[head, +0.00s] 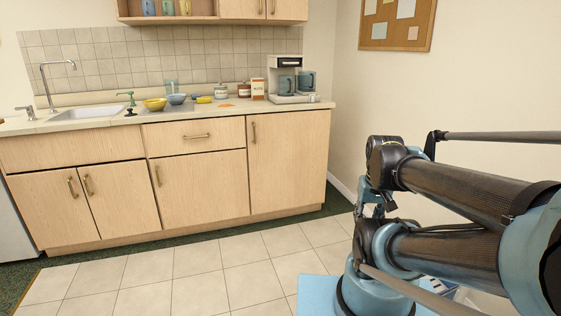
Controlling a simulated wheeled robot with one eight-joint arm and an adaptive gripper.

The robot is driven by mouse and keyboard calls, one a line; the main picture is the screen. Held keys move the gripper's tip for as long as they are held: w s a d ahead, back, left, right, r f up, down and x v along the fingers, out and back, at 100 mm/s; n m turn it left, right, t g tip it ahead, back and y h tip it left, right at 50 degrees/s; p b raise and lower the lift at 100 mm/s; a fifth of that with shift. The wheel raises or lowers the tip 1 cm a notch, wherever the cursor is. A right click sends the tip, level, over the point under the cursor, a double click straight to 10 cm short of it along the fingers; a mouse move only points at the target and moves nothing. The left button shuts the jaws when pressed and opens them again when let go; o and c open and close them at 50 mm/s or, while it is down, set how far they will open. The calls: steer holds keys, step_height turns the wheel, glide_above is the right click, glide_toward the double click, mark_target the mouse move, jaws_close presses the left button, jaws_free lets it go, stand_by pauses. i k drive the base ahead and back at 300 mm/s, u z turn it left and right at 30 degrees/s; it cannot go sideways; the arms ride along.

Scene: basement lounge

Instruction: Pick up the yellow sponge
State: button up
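A small flat yellow item (204,99), which looks like the yellow sponge, lies on the counter in the head view. It is just right of a grey-blue bowl, towards the back of the counter. It is small in the picture, so its details are hard to make out. My arm fills the right side of the view, well away from the counter. I cannot make out my gripper or its fingers.
The counter (60,124) also holds a sink (88,112), a yellow bowl (155,104), the grey-blue bowl (177,99), a flat orange item (226,105), jars, a box (258,89) and a coffee maker (290,77). Tiled floor before the cabinets is clear.

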mark_target(207, 99)
steer(key=u, duration=0.2)
steer(key=i, duration=1.15)
steer(key=u, duration=0.55)
steer(key=i, duration=1.6)
steer(key=u, duration=0.4)
